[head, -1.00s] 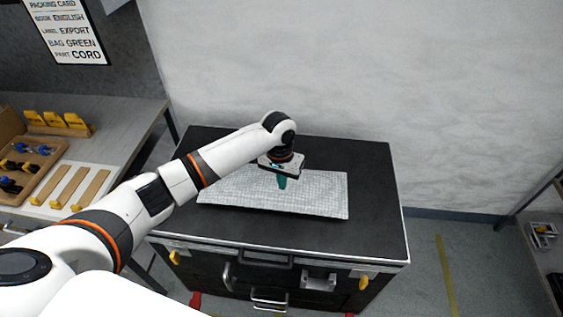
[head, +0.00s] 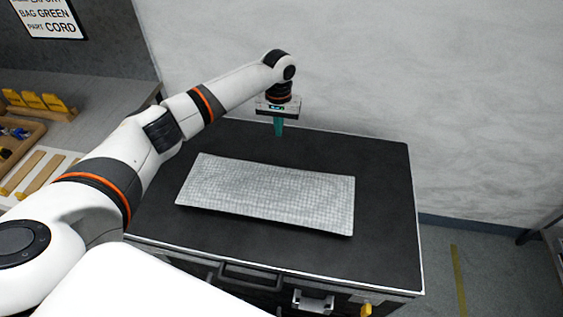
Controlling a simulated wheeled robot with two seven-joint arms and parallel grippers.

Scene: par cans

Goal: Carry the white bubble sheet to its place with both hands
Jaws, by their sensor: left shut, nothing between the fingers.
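The white bubble sheet (head: 268,193) lies flat on the black top of a case (head: 375,220), a little askew, with its whole upper face in view. My left gripper (head: 278,131) is above the case, beyond the sheet's far edge. Its teal fingers point down, are shut and hold nothing. It appears apart from the sheet. My right gripper is not in the view.
A bench (head: 95,130) at the left holds yellow clips (head: 35,101), a wooden tray (head: 20,145) and wooden strips. A pale wall stands close behind the case. The case top is bare around the sheet.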

